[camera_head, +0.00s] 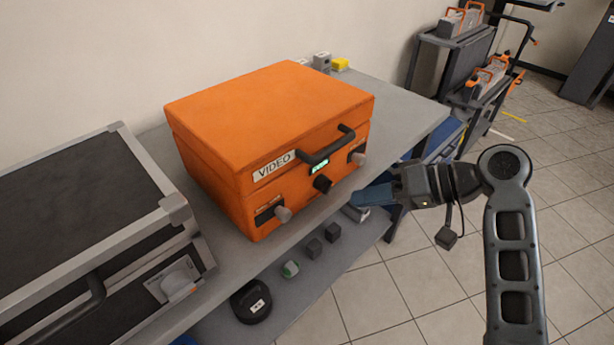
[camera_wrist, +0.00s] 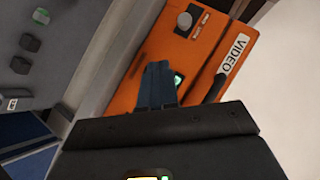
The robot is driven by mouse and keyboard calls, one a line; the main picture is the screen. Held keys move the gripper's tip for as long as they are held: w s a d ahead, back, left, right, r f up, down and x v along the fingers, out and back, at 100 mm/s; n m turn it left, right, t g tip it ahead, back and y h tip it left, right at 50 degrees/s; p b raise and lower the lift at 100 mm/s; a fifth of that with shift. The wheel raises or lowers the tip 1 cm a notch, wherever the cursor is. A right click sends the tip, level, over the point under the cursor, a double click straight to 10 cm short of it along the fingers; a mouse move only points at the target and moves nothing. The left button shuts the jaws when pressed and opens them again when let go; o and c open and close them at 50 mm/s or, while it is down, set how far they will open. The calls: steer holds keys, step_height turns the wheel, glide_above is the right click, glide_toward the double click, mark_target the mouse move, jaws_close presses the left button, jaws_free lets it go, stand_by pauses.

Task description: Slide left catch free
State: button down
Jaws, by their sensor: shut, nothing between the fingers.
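The orange case (camera_head: 265,120) marked VIDEO stands closed on the grey bench. Its left catch (camera_head: 282,214) is a grey knob at a dark slot in the front face, below the label. The left catch also shows near the top of the wrist view (camera_wrist: 184,20). A matching right catch (camera_head: 357,158) sits at the other end of the front. My gripper (camera_head: 358,198) is in front of the case's right part, shut and empty, apart from the left catch. Its blue fingers (camera_wrist: 158,72) point toward the case front.
A black handle (camera_head: 328,147) juts from the case front. A dark case with metal edges (camera_head: 90,215) stands close on the left. Small blocks and a black round item (camera_head: 251,301) lie on a lower shelf. Open floor lies right.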

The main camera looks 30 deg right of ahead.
steer(key=shift+n+y, duration=0.5)
steer(key=r, duration=0.2)
steer(key=r+p, duration=0.1)
steer(key=r, duration=0.2)
steer(key=shift+w+d+r, duration=0.3)
steer(key=shift+d, duration=0.1)
steer(key=p, duration=0.1)
glide_toward(282, 214)
steer(key=shift+w+a+f, duration=0.45)
steer(key=shift+w, duration=0.3)
steer(key=shift+w+a+f, duration=0.45)
steer(key=shift+w, duration=0.35)
steer(key=shift+w+a+f, duration=0.45)
steer(key=shift+w, duration=0.3)
